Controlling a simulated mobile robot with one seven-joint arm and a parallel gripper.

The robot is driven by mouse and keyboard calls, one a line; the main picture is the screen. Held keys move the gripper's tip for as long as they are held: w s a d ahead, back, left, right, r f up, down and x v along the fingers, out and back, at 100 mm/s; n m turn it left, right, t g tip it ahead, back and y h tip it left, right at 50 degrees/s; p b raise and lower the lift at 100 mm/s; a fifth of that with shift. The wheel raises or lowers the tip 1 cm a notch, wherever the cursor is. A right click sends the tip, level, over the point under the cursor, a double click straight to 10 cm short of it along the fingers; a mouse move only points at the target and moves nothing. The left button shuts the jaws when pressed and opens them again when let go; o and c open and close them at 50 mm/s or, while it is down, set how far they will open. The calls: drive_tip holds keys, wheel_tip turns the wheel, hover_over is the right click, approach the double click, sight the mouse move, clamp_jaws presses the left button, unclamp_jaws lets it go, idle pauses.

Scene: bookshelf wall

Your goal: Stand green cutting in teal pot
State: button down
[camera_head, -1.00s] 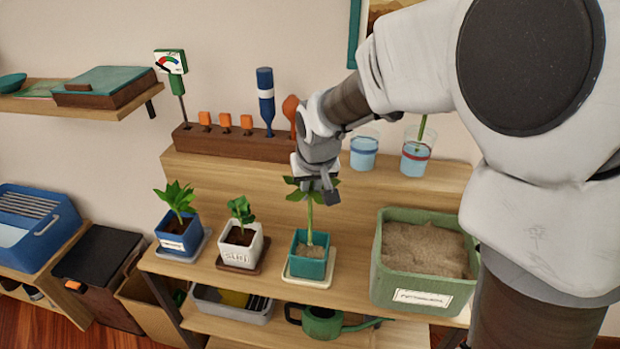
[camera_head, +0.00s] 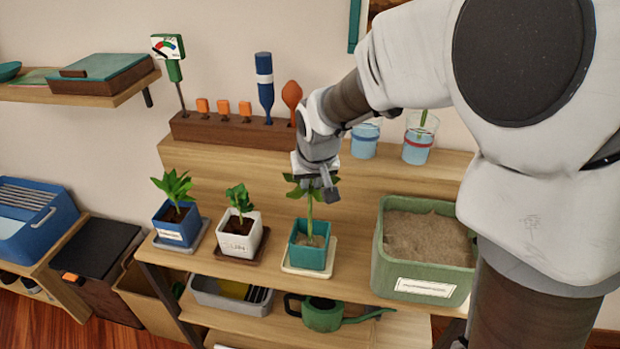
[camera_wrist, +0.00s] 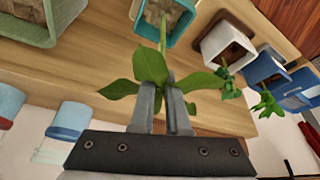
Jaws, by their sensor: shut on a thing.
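The green cutting (camera_head: 310,208) is upright, with its leaves at the top and its bare stem downward. My gripper (camera_head: 322,182) is shut on it near the leaves; in the wrist view the fingers (camera_wrist: 172,98) close just behind the leaves (camera_wrist: 150,66). The teal pot (camera_head: 308,257) holds pale soil and stands on a cream saucer directly below. The stem's lower end is within the pot's opening, at or near the soil; I cannot tell how deep. The teal pot also shows in the wrist view (camera_wrist: 152,33).
A white pot (camera_head: 240,243) and a blue pot (camera_head: 177,232) with plants stand to the left. A green soil bin (camera_head: 422,272) stands close on the right. Two cups (camera_head: 364,142) and a wooden tool rack (camera_head: 230,133) are on the raised shelf behind.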

sight(311, 200)
drive_tip(key=shift+f+b, duration=1.65)
drive_tip(key=shift+f, duration=0.4)
drive_tip(key=shift+c, duration=2.2)
unclamp_jaws()
drive_tip(key=p+v, duration=0.2)
drive_tip(key=v, duration=0.1)
drive_tip(key=p+v, duration=0.2)
drive_tip(key=v, duration=0.1)
drive_tip(key=w+p+v, duration=0.1)
drive_tip(key=v, duration=0.1)
drive_tip(key=shift+s+r+p, duration=0.2)
drive_tip(key=shift+r+p, duration=0.2)
drive_tip(key=shift+r, duration=0.2)
drive_tip(key=shift+s, duration=0.1)
drive_tip(key=shift+r, duration=0.15)
